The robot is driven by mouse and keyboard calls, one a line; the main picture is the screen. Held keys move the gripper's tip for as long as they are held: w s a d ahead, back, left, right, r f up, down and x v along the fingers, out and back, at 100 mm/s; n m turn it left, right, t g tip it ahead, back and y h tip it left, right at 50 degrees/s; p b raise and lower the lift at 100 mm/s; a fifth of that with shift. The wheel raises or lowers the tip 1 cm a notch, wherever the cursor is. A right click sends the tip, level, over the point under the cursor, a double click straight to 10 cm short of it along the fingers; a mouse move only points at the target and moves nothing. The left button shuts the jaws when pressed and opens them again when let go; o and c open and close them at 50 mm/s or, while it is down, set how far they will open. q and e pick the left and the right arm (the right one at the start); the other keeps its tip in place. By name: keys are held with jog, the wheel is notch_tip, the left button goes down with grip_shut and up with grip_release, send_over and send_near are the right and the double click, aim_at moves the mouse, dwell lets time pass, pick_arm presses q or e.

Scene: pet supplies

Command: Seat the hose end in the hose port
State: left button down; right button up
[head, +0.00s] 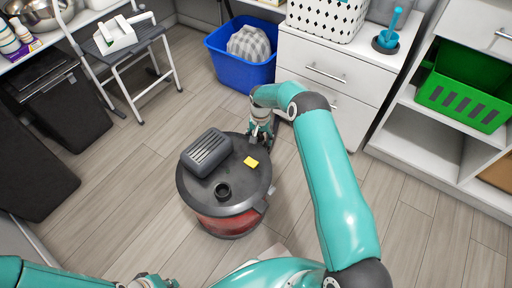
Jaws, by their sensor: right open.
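A round canister vacuum (230,222) with a dark lid and a red lower body stands on the floor at the centre. The hose port (222,191) looks like the short black round collar on the front of the lid, with its opening facing up. I cannot make out a hose or hose end. My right gripper (262,137) is open at the lid's back right edge, away from the port; I cannot tell whether it touches the lid. My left gripper (150,283) only partly shows at the bottom edge, and its fingers are hidden.
The lid carries a ribbed grey housing (207,152) and a small yellow piece (251,162). Behind stand a blue bin (240,70) and white drawers (335,75). A step stool (125,60) and a dark bin (65,105) are left. Floor around the vacuum is mostly clear.

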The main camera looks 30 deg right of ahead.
jog(key=shift+f, duration=0.45)
jog(key=c, duration=1.2)
jog(key=shift+r, duration=0.2)
